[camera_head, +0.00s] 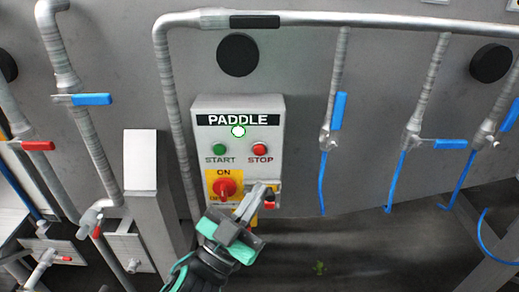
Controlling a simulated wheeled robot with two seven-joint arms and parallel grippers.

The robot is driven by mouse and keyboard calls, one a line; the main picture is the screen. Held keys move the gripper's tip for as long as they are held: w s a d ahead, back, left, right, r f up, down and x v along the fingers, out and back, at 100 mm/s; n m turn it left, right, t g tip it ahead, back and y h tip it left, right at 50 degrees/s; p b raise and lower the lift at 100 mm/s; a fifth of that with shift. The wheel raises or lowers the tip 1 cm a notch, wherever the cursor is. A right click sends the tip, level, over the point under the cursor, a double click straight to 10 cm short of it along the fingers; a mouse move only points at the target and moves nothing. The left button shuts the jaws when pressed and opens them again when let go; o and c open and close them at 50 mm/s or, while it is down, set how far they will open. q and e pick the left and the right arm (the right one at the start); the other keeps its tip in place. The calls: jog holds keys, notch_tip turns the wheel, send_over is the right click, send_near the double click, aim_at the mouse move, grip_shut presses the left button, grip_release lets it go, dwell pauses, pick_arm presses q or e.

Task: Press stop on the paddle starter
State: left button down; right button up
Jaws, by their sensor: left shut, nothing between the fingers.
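The paddle starter (238,168) is a light grey box on the wall, labelled PADDLE. Its green START button (219,149) is on the left and its red STOP button (260,149) on the right. A lit white-green lamp (238,131) is above them. A red rotary switch (225,188) sits on a yellow plate at the lower left. My left gripper (266,193) is shut and empty, in front of the box's lower right, below the STOP button. It covers part of the box's lower edge. My right gripper is not in view.
A grey pipe (350,20) runs above the box and down its left side. Blue-handled valves (338,111) hang to the right, with blue hoses (320,180) below. Another blue valve handle (92,99) and a grey post (141,165) are on the left.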

pick_arm(q)
jog(key=shift+w, duration=0.15)
jog(key=shift+w, duration=4.35)
jog(key=shift+w, duration=0.4)
jog(key=shift+w, duration=0.45)
jog(key=shift+s, duration=0.85)
jog(key=shift+s, duration=0.1)
jog(key=shift+s+p, duration=0.4)
jog(key=shift+s, duration=2)
